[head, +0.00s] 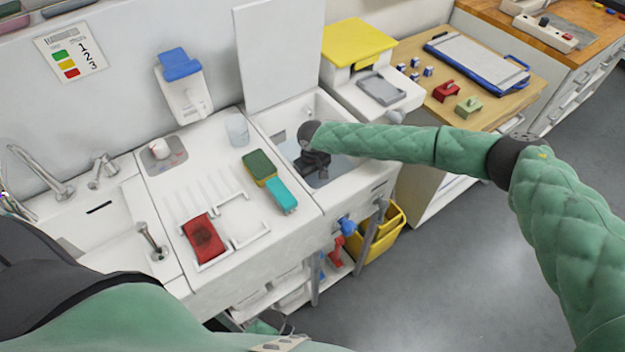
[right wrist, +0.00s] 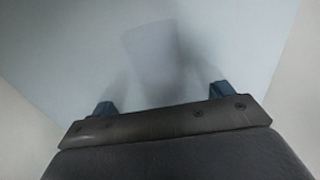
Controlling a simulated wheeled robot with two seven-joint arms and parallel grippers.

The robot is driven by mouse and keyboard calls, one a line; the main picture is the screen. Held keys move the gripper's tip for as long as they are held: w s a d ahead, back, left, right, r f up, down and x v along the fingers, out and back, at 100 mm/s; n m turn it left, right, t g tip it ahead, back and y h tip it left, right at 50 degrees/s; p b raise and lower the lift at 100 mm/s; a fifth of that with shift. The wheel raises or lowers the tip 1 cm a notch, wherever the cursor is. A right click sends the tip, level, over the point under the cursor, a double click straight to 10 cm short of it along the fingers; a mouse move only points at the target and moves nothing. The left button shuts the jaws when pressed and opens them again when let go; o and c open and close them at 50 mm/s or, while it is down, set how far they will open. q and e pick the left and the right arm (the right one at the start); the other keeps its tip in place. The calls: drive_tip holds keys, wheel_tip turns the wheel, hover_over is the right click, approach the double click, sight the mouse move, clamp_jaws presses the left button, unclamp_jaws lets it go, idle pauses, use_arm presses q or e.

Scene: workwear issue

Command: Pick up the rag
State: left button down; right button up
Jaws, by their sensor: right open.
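A flat red piece with a dark stain (head: 204,238), which looks like a folded cloth, lies in a white rack on the left part of the white counter. I cannot tell for certain that it is the rag. My right gripper (head: 314,165) is down in the white sink basin (head: 266,121), to the right of and apart from the red piece. In the right wrist view its two fingers (right wrist: 163,98) are spread and empty, over a pale blue surface with a soft shadow. No cloth shows between them. My left gripper is out of the head view.
A green-and-teal sponge or brush (head: 270,180) lies between rack and sink. A clear cup (head: 237,129) stands behind it. A raised white lid (head: 280,55) backs the sink. A yellow-topped machine (head: 358,42) and wooden table (head: 490,95) are right; a yellow bin (head: 380,238) is below.

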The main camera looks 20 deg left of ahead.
drive_tip(key=shift+f, duration=0.3)
drive_tip(key=c, duration=1)
drive_tip(key=shift+c, duration=0.4)
drive_tip(key=shift+r, duration=0.1)
